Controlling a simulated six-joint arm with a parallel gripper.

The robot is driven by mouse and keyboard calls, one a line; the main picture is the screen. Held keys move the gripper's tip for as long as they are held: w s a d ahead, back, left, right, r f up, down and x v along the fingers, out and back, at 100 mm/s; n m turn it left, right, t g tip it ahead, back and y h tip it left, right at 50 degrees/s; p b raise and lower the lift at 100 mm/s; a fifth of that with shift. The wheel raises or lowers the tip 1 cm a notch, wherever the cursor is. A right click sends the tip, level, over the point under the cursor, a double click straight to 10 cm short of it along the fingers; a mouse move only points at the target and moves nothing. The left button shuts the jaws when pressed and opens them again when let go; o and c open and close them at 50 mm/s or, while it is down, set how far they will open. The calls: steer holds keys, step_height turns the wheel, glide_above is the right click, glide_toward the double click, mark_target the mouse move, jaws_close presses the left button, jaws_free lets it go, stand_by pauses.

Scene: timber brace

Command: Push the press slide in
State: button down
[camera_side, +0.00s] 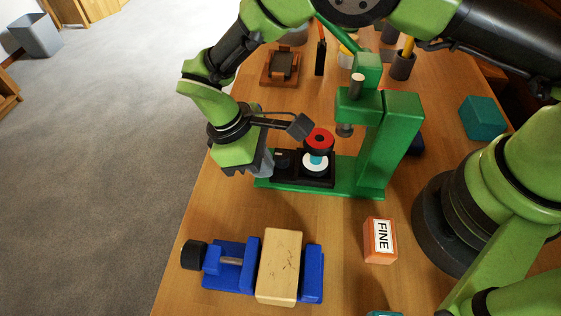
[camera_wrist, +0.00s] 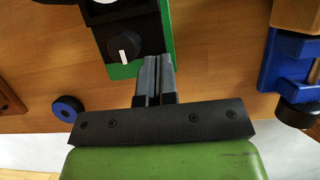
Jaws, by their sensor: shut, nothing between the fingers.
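The green press (camera_side: 402,125) stands on the table with its ram above the base. Its black press slide (camera_side: 318,178) sits on the green base and carries a white disc with a teal centre (camera_side: 315,163). In the wrist view the slide's outer end (camera_wrist: 148,28) shows a round black knob (camera_wrist: 125,46) with a white mark. My gripper (camera_side: 268,163) is at the slide's left, outer end, shut and empty. In the wrist view its closed fingertips (camera_wrist: 157,60) are close to the slide's end; I cannot tell whether they touch.
A red ring (camera_side: 319,138) shows just behind the disc. A blue vise (camera_side: 312,275) with a timber block (camera_side: 280,265) stands in front. An orange FINE block (camera_side: 380,241) is right of it. A teal block (camera_side: 482,118) stands far right.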

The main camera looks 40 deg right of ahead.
mark_target(311, 179)
steer(key=shift+s+d+r, duration=0.1)
steer(key=shift+s+d, duration=1)
steer(key=shift+s, duration=0.05)
steer(key=shift+s+d, duration=1.45)
steer(key=shift+d, duration=0.05)
steer(key=shift+w+a, duration=0.1)
